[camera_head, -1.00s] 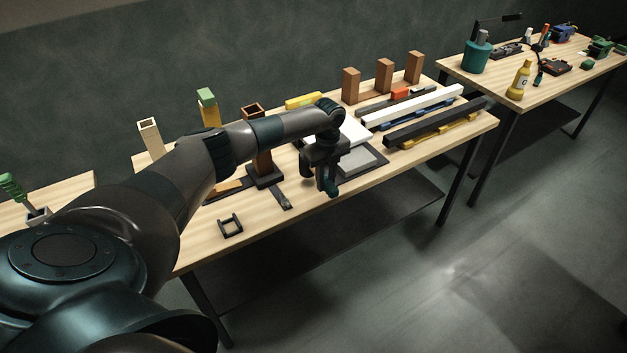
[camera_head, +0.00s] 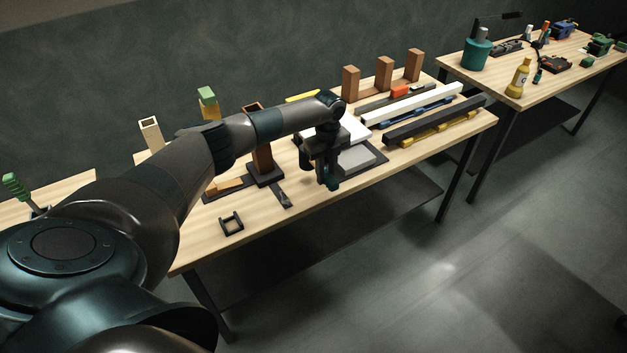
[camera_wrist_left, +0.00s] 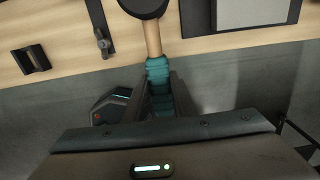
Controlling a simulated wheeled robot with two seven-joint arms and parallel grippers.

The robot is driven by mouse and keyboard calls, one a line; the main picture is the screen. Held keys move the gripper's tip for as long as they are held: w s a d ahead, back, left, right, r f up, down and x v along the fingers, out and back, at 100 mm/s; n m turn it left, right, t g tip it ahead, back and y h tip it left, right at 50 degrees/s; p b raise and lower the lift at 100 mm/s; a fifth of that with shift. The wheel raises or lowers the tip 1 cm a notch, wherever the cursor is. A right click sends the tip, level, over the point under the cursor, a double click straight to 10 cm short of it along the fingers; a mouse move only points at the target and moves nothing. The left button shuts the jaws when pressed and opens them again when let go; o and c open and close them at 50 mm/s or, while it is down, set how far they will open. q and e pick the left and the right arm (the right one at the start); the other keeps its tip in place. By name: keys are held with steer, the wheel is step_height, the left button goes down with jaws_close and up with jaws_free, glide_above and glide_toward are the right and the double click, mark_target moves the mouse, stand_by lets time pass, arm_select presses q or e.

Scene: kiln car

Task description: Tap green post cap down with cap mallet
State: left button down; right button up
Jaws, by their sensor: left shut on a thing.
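The green post cap (camera_head: 207,93) sits on top of a yellowish upright post (camera_head: 209,109) at the back of the near bench, left of the middle in the head view. My left gripper (camera_head: 328,182) is over the bench's front edge, well to the right of that post. In the left wrist view my left gripper (camera_wrist_left: 160,95) is shut on the teal grip of the cap mallet (camera_wrist_left: 158,70). The mallet's pale wooden shaft and part of its dark head show at the top of that view. My right gripper is not in view.
The near bench (camera_head: 300,200) holds a brown post in a dark base (camera_head: 265,172), a small dark square frame (camera_head: 231,223), a grey plate (camera_head: 362,158) and several long bars to the right. A second bench (camera_head: 570,75) stands beyond. Open floor lies in front.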

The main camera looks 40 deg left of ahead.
arm_select(q)
steer(key=shift+r, duration=0.1)
steer(key=shift+r+p, duration=1.75)
steer(key=shift+r, duration=0.7)
